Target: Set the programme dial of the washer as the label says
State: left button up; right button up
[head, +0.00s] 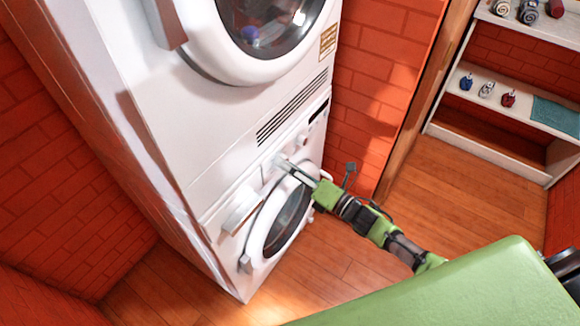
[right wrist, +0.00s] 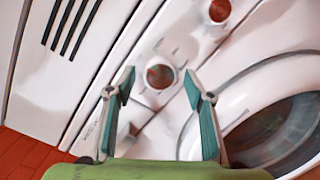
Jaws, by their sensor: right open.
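The white washer (head: 233,255) is the lower of two stacked machines in the head view. My right gripper (head: 284,163) reaches its control panel from the right. In the right wrist view, a round knob with a brownish face (right wrist: 160,76) sits on the white panel. The open fingers of my right gripper (right wrist: 159,82) stand to either side of the knob, apart from it as far as I can tell. A second round reddish knob (right wrist: 219,10) is at the top. I cannot tell any dial setting. A small brown label (head: 328,41) is on the upper machine, unreadable. My left gripper is not in view.
The washer's round door (head: 259,236) is just below the panel. A white block-like part (head: 240,208) juts out to its left. The upper machine (head: 150,80) has a round door too. White shelves (head: 480,140) with small items stand at the right. The wooden floor (head: 420,150) before them is clear.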

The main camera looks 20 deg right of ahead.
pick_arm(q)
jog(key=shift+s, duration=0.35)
pick_arm(e)
jog(key=shift+c, duration=0.3)
jog(key=c, duration=1)
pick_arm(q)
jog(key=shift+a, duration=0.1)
pick_arm(e)
jog(key=shift+c, duration=0.2)
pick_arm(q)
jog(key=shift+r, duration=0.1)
pick_arm(e)
jog(key=shift+m, duration=0.3)
